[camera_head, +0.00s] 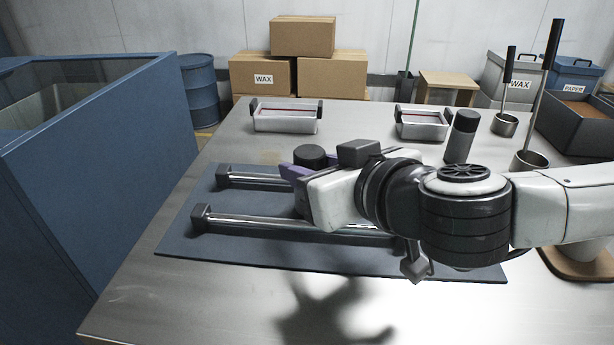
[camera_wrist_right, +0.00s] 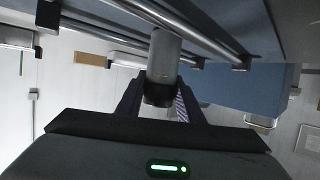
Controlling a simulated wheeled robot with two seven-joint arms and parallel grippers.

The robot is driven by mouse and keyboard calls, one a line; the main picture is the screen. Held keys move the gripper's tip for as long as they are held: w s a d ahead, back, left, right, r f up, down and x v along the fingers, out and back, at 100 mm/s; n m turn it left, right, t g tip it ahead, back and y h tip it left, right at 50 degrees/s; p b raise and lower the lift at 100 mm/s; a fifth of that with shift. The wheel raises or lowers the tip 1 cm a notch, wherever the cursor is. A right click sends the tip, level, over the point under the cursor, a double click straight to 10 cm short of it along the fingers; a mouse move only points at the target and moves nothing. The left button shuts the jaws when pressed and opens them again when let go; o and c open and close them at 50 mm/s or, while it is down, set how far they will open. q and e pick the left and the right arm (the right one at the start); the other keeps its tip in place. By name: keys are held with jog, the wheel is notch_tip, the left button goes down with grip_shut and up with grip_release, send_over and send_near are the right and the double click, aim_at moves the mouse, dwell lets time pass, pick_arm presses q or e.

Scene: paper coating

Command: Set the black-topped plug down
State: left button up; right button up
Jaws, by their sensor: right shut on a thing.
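My right gripper (camera_head: 298,178) reaches in from the right over the blue-grey mat (camera_head: 250,249). It is shut on the black-topped plug (camera_head: 310,154), of which mainly the black top shows in the head view. In the right wrist view the plug's pale grey body (camera_wrist_right: 164,52) stands out between the gripper's fingers (camera_wrist_right: 160,98), its dark end close to the gripper. The plug's lower end is hidden in the head view, so I cannot tell whether it touches the mat. My left gripper is not in view.
Two metal rods (camera_head: 265,222) with dark end blocks lie on the mat. Another black-topped cylinder (camera_head: 462,137) stands behind my right arm. The table's front left (camera_head: 170,300) is clear.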

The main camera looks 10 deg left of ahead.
jog(key=shift+f, duration=0.2)
jog(key=o, duration=1.1)
jog(key=shift+r, duration=0.1)
